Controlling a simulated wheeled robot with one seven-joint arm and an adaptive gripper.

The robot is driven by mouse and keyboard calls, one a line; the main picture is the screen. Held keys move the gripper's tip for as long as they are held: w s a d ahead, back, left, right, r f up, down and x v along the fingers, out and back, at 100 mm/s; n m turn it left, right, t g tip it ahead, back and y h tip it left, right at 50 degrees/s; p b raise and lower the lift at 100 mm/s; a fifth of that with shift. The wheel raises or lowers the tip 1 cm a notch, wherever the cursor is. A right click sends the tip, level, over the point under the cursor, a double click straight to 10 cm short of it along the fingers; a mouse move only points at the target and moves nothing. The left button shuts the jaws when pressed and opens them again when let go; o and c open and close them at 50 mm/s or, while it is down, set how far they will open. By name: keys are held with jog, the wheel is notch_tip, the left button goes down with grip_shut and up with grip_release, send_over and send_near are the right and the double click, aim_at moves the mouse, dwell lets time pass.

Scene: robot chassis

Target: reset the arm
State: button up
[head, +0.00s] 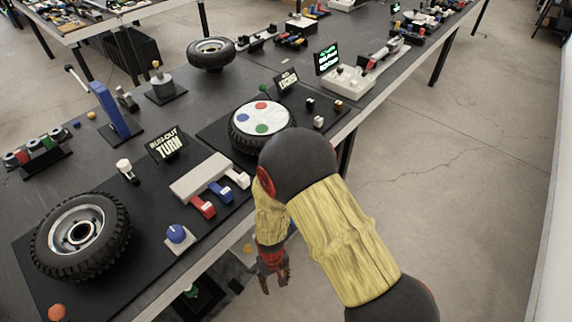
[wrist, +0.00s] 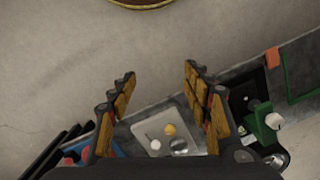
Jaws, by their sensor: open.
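My arm reaches in from the lower right of the head view, with yellow, wood-like sleeves and dark round joints. My gripper (head: 275,280) hangs off the front edge of the table and points down. In the wrist view my gripper (wrist: 158,90) has its two fingers spread wide, with nothing between them. Below the fingers in that view is a light tray or plate (wrist: 150,128) with a yellow round piece (wrist: 169,129), a white one and a metallic one.
Items (head: 195,295) sit below the table edge. The concrete floor (head: 450,180) at right is clear.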

jog(key=s+d+r+m+t+p, duration=0.1)
jog(key=d+r, duration=0.6)
jog(key=r, duration=1)
jog(key=s+d+r+m+t+p, duration=0.2)
jog(key=d+r, duration=0.6)
jog(key=r, duration=1)
jog(key=s+d+r+m+t+p, duration=0.2)
jog(key=d+r, duration=0.5)
jog(key=r, duration=1.1)
jog(key=shift+s+d+t, duration=0.3)
jog(key=shift+s+t, duration=0.6)
jog(key=shift+s, duration=0.2)
jog(key=shift+c, duration=0.6)
